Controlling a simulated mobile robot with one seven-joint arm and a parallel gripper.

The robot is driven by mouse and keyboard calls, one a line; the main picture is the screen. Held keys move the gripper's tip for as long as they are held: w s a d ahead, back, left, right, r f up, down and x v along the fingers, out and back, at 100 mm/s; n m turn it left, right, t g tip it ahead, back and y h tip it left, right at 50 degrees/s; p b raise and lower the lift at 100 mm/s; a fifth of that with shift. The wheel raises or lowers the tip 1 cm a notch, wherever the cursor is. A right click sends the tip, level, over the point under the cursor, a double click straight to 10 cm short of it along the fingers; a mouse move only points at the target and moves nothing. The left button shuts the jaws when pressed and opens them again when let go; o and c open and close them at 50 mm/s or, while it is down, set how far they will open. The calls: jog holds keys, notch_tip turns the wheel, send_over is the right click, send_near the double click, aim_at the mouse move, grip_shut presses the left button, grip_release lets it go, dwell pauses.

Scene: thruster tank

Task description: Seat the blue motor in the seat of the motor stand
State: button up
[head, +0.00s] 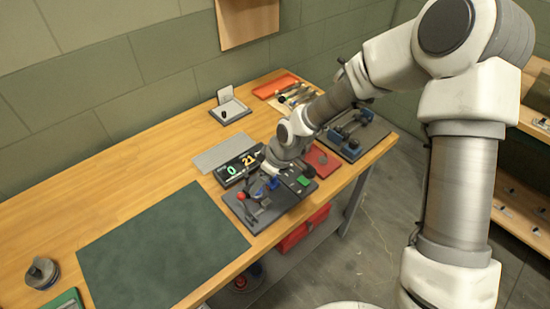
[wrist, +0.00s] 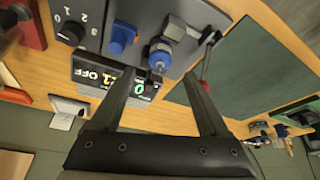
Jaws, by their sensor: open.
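The blue motor (wrist: 160,55), a short blue cylinder with a pale end and a thin shaft, shows in the wrist view beside the grey motor stand (wrist: 180,28) on a dark base plate. I cannot tell whether it sits in the stand's seat or only against it. My gripper (wrist: 158,76) is open, and its two dark fingers point toward the motor, one to each side of it in the picture. Nothing shows between the fingers. In the head view my gripper (head: 270,175) is low over the dark plate (head: 282,207), and the motor is too small to make out surely.
On the plate are a blue block (wrist: 122,38), a dial (wrist: 70,33) and a red-tipped lever (wrist: 205,62). A lit display (head: 238,167) stands close behind. A green mat (head: 160,250) lies clear at left. A red tray (head: 323,160) lies to the right.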

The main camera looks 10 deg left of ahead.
jog(key=p+v, duration=0.2)
jog(key=v, duration=1.1)
jog(key=shift+d+r, duration=0.2)
jog(key=shift+r, duration=0.15)
jog(key=shift+s, duration=0.15)
